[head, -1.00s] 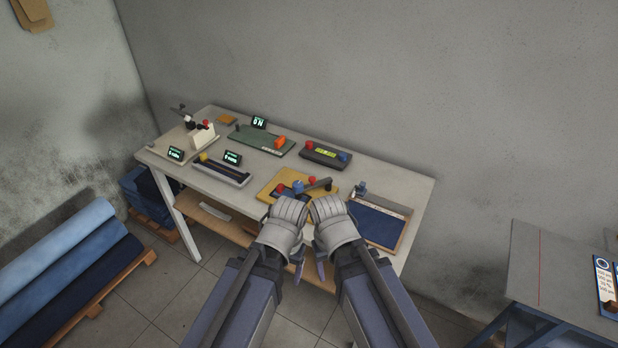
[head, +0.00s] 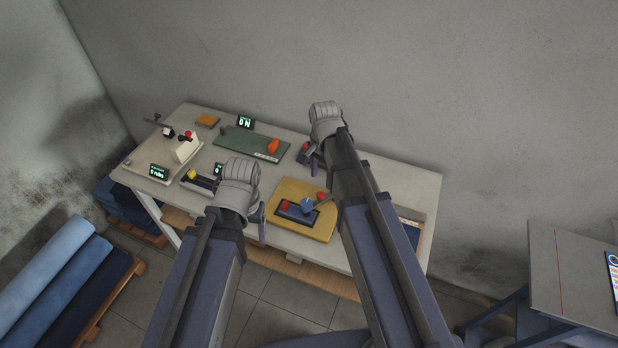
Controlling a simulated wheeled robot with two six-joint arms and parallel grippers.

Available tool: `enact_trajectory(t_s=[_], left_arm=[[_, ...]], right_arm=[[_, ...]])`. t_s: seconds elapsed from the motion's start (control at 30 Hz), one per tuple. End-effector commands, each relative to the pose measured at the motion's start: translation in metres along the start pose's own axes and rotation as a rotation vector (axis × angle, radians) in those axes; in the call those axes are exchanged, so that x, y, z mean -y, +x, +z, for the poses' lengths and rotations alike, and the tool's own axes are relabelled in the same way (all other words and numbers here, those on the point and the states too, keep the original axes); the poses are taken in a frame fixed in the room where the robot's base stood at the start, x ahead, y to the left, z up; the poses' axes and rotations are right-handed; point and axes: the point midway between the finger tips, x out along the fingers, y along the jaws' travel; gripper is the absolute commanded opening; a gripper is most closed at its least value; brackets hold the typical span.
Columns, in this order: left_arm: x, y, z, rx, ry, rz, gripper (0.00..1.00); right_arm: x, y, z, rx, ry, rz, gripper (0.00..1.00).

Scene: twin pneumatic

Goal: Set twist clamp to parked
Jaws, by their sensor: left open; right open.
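Nothing on the bench carries a label I can read as the twist clamp. A green plate (head: 240,139) holds an orange handle-like part (head: 273,146) at its right end. A small display (head: 245,122) behind it appears to read 0 N. A yellow plate (head: 290,222) bears red knobs and a blue knob (head: 306,204). My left gripper (head: 238,178) is open over the bench, left of the yellow plate and in front of the green plate. My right gripper (head: 325,115) is open at the back, right of the green plate. Their fingertips are mostly hidden, and I see no contact.
A fixture with a white block (head: 187,149) stands at the left. My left gripper partly hides a yellow-knobbed device (head: 192,174); my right arm covers most of a dark box and a blue-topped tray (head: 411,230). Another table (head: 578,270) stands at the right.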

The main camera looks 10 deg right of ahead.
Motion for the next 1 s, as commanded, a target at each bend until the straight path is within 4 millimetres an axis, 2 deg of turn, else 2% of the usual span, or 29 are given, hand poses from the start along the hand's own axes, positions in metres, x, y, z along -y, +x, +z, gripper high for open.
enact_trajectory(t_s=[0.37,0.83,1.0], left_arm=[[-0.001,0.009,-0.001,0.0,0.002,0.0,0.75],[-0.006,0.064,-0.004,0.0,0.008,-0.002,0.75],[-0.007,0.077,-0.004,0.0,0.007,-0.002,0.75]], right_arm=[[0.0,0.009,-0.001,0.0,0.008,-0.001,0.62],[0.0,0.065,-0.001,0.0,0.006,-0.001,0.62],[0.0,0.077,-0.001,0.0,0.006,-0.001,0.62]])
